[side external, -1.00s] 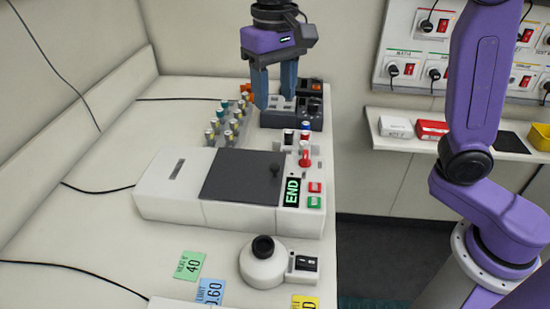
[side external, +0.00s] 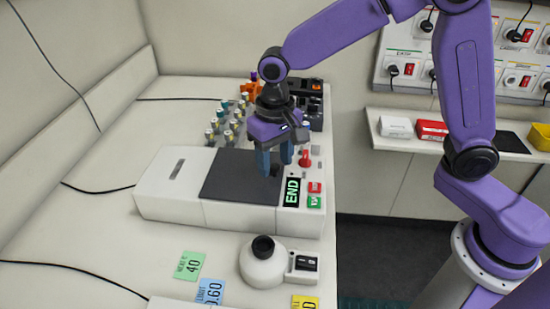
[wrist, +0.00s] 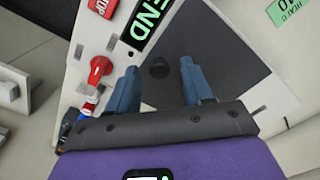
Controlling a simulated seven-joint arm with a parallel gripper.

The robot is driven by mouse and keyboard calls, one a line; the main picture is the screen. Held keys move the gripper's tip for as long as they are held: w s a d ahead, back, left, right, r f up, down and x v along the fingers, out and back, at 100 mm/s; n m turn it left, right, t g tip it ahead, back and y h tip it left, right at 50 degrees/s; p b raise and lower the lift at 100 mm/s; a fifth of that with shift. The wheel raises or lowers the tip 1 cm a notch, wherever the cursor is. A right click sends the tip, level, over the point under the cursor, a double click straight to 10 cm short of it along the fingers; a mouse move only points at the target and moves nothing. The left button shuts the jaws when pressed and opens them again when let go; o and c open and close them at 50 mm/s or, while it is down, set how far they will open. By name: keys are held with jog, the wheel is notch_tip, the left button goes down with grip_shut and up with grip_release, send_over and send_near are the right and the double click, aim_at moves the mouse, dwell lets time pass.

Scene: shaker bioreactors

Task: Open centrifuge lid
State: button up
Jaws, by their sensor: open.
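The centrifuge (side external: 165,195) is a white box on the bench with a dark grey lid (side external: 228,182), which lies flat and closed. The lid also shows in the wrist view (wrist: 215,45). A small dark round knob (wrist: 159,68) stands on the lid near its right edge as seen from the side. My gripper (side external: 275,168) is open and points down over the knob. In the wrist view its two blue fingers (wrist: 160,85) are apart, with the knob between and slightly beyond their tips. I cannot tell whether the fingers reach down to the knob's height.
The control panel beside the lid has a green END display (side external: 292,192), a red switch (side external: 305,157) and red and green buttons (side external: 314,194). A rack of tubes (side external: 228,122) stands behind. A round white device (side external: 263,265) stands in front.

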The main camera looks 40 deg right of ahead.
jog(key=shift+f, duration=0.2)
jog(key=shift+c, duration=0.3)
grip_shut()
jog(key=w+a, duration=1.1)
jog(key=shift+w+a, duration=0.15)
jog(key=shift+w, duration=0.05)
jog(key=shift+r, duration=0.1)
jog(key=shift+o, duration=0.3)
grip_release()
notch_tip(320, 180, up, 17)
jog(key=shift+r, duration=0.15)
dwell(0.5)
